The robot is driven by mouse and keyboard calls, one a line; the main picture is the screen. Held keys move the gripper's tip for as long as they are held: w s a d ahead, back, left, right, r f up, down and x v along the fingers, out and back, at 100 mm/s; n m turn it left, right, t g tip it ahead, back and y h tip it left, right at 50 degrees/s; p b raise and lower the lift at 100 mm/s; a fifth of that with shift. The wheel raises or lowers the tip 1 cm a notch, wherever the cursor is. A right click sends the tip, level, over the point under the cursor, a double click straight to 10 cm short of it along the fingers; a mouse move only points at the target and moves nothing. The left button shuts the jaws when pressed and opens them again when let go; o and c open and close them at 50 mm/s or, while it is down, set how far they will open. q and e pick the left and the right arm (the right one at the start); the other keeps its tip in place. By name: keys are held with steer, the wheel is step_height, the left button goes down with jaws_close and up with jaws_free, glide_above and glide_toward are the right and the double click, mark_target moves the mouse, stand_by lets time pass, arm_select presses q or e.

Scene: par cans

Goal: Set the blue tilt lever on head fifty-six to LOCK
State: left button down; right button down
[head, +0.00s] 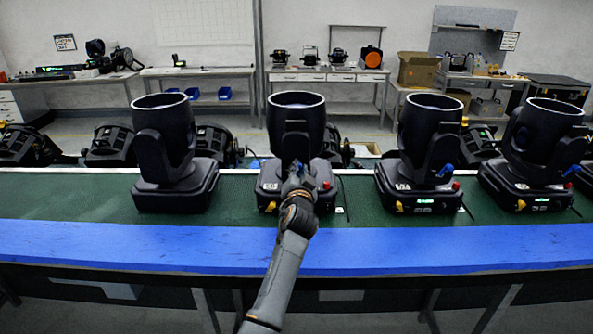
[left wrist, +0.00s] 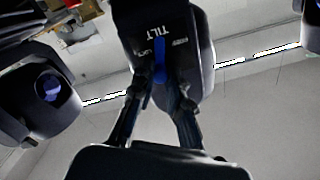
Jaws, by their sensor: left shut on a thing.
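Several black moving heads stand in a row on the green bench top. My left gripper (head: 297,182) is at the front of the second head from the left (head: 296,112), against its yoke. No number fifty-six is legible on it. In the left wrist view, the blue tilt lever (left wrist: 160,62) stands between my left gripper's fingertips (left wrist: 161,88), and the gripper is shut on it. The print reads upside down there: TILT above the lever, LOCK to its left, and a blurred label to its right. The lever lies between those two labels. My right gripper is not in view.
One head stands to the left (head: 166,140), and two to the right, one near (head: 425,145) and one far (head: 545,140). The blue front strip (head: 150,245) of the bench is clear. More dark fixtures (head: 110,143) sit behind the row.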

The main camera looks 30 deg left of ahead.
arm_select(q)
steer(key=shift+w+d+f+m, duration=0.1)
steer(key=shift+w+d+m, duration=0.05)
steer(key=shift+m, duration=1.05)
steer(key=c, duration=1.4)
jaws_free()
steer(key=shift+o, duration=0.5)
steer(key=shift+w+f, duration=0.1)
steer(key=shift+f, duration=0.05)
steer(key=v, duration=1.2)
